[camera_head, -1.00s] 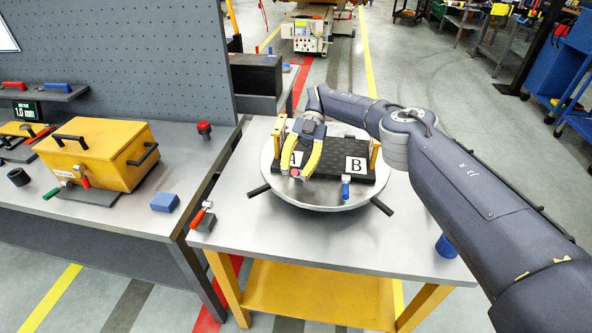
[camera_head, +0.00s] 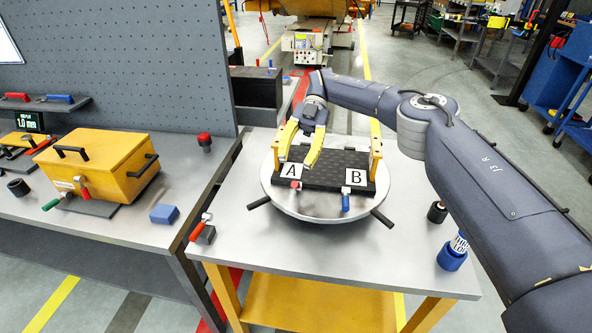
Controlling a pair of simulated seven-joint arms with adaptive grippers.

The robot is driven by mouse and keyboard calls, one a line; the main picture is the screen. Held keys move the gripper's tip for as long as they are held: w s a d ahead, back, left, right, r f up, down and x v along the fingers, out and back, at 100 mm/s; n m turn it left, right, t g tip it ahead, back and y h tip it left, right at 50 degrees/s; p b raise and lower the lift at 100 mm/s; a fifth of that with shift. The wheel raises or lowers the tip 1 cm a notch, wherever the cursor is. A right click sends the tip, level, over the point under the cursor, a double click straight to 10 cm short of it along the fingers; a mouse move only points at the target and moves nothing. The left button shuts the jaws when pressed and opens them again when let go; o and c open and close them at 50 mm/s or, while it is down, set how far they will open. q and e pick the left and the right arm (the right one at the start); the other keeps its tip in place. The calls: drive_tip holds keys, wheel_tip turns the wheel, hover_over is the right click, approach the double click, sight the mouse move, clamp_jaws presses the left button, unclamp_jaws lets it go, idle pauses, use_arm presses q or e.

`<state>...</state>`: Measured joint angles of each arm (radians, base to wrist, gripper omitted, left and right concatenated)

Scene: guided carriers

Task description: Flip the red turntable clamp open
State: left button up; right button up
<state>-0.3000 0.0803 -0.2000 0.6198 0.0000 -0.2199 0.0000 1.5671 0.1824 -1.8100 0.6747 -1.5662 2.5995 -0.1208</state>
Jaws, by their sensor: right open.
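The round grey turntable (camera_head: 290,206) sits on the metal table and bears a black fixture plate (camera_head: 325,178) with panels marked A and B. The small red clamp (camera_head: 296,185) is at the plate's front edge by panel A. Its handle looks short from here, and I cannot tell its exact angle. A blue clamp (camera_head: 346,203) is at the front edge by panel B. My right gripper (camera_head: 294,166) reaches over the plate from behind, its yellow fingers apart and empty. The fingertips are over panel A, just behind the red clamp. My left gripper is not in view.
Dark handles stick out from the turntable's rim. Another red-handled clamp (camera_head: 199,229) is at the table's left corner. Yellow posts (camera_head: 375,158) stand on the plate. A blue-based cylinder (camera_head: 452,258) stands at the right. A yellow box (camera_head: 97,165) is on the left bench.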

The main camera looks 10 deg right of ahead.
drive_tip(key=shift+r, duration=0.85)
